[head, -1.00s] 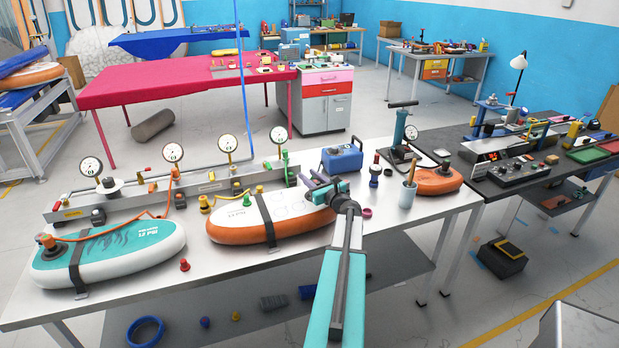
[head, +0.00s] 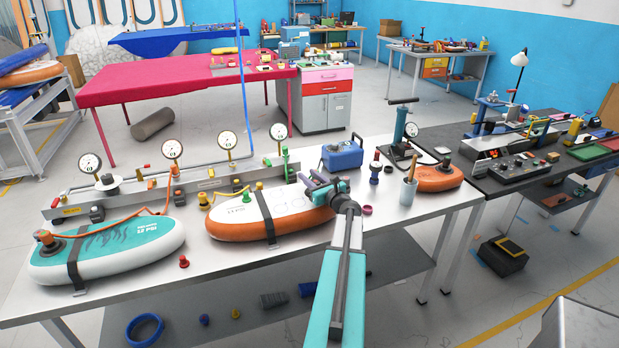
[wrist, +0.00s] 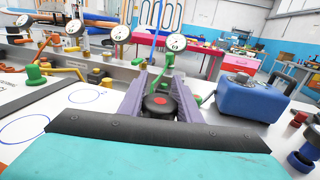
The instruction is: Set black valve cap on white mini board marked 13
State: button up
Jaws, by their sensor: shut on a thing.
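The cap is too small to make out in the head view. This board has a white top, an orange side, a dark strap and small printing that looks like a PSI mark. In the wrist view its white top (wrist: 60,112) carries blue circles, left of and below the gripper.
A teal mini board (head: 120,248) lies at left. Behind the boards runs a grey rail with gauges (head: 228,140) and valves. A blue box (head: 342,156) stands just beyond my gripper. A cup (head: 408,192) and a small orange board (head: 436,180) are at right. A red cap (head: 184,262) lies at the front.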

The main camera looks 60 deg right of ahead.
jog(key=shift+f, duration=0.3)
jog(key=o, duration=1.1)
jog(key=shift+s+a, duration=0.1)
jog(key=shift+s, duration=0.05)
jog(key=shift+b+v, duration=2)
jog(key=shift+v, duration=4.75)
jog(key=shift+r, duration=0.1)
